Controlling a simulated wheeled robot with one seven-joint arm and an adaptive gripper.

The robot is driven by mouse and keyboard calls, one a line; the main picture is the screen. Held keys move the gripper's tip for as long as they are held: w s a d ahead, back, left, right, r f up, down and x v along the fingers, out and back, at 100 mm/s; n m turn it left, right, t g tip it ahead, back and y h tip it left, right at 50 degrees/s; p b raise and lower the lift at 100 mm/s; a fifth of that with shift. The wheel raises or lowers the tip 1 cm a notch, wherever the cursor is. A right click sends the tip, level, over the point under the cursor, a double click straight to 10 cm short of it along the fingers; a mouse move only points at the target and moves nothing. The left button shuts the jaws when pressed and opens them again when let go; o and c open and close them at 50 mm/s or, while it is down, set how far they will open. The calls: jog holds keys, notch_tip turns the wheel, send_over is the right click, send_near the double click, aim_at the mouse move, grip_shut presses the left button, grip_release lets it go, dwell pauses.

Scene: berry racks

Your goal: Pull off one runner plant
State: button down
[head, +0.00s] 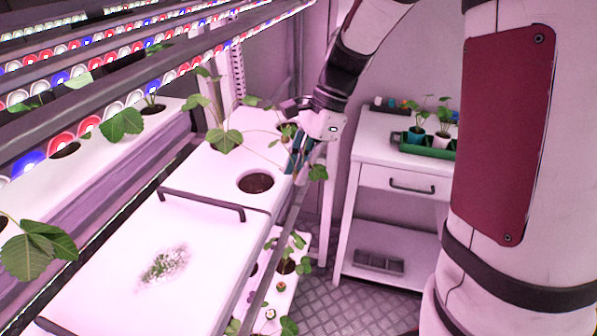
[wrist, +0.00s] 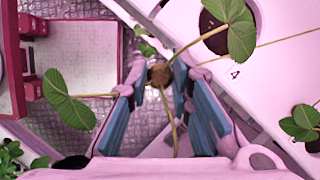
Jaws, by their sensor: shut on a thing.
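My gripper (head: 300,160) is at the right edge of the white planter, above the aisle. In the wrist view its blue-padded fingers (wrist: 160,82) are shut on a small runner plant with a brown root ball (wrist: 160,75) between the fingertips. Its thin stems and green leaves (wrist: 70,98) spread to both sides. In the head view a leaf of it (head: 318,172) shows just right of the fingers. A thin stem runs to the right in the wrist view; I cannot tell whether it still joins a mother plant. A mother plant (head: 224,138) grows in the planter behind.
The white planter (head: 215,175) has an empty-looking soil hole (head: 256,182) near the gripper. A lower planter with plants (head: 285,265) is below. A white cabinet (head: 400,180) at the right carries a green tray (head: 425,146) with potted plants. Light bars cross the left side.

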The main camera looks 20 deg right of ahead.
jog(key=shift+s+d+r+p, duration=0.2)
jog(key=shift+s+d+p, duration=0.55)
jog(key=shift+s+d, duration=0.4)
jog(key=shift+a, duration=0.15)
